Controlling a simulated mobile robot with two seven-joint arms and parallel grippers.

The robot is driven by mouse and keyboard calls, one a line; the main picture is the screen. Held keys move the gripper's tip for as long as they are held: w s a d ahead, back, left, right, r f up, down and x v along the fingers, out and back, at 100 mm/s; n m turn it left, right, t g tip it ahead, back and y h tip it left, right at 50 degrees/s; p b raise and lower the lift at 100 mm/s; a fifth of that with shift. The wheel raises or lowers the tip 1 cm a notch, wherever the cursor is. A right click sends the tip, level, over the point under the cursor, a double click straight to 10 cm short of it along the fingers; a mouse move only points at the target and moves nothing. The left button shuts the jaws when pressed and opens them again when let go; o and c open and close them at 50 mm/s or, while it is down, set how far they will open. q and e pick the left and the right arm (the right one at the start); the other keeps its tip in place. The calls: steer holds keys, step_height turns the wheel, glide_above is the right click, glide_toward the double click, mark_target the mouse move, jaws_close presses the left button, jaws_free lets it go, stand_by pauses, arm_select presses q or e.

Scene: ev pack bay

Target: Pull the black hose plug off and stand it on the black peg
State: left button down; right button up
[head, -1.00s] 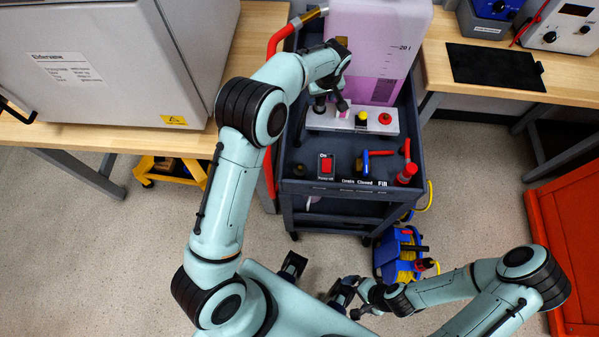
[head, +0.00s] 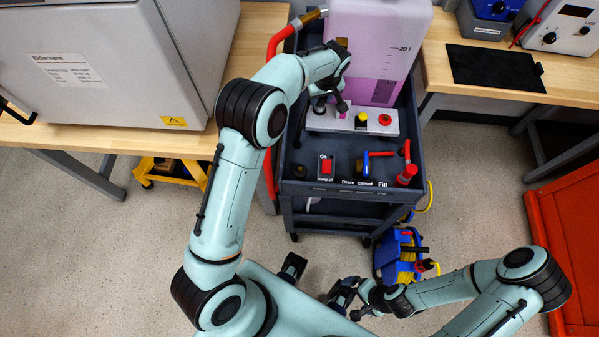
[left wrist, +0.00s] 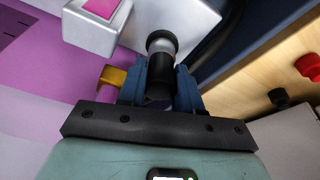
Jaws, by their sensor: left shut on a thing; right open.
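My left gripper (head: 330,104) reaches down at the left end of a white block (head: 352,125) on the cart. The left wrist view shows its blue fingers (left wrist: 160,85) shut on a black cylindrical plug (left wrist: 160,68) with a grey ring at its far end. The plug is beside the white block's end, which has a pink patch (left wrist: 101,8). I cannot tell whether it is still seated on something. The block carries a yellow-topped black piece (head: 361,118) and a red piece (head: 385,119). I cannot make out a separate black peg. My right gripper (head: 354,298) is open and empty, low in the head view.
A translucent tank (head: 375,35) with pink liquid stands behind the block. A red switch (head: 326,166), a blue lever (head: 366,164) and a red handle (head: 406,174) are at the cart's front. A red hose (head: 276,45) runs along its left. Benches flank the cart.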

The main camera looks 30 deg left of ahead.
arm_select(q)
steer(key=shift+r, duration=0.15)
steer(key=shift+r+p, duration=1.05)
steer(key=shift+r, duration=0.9)
arm_select(e)
steer(key=shift+w+r, duration=0.3)
steer(key=shift+r, duration=0.3)
steer(key=shift+w+r, duration=0.25)
steer(key=shift+r, duration=0.35)
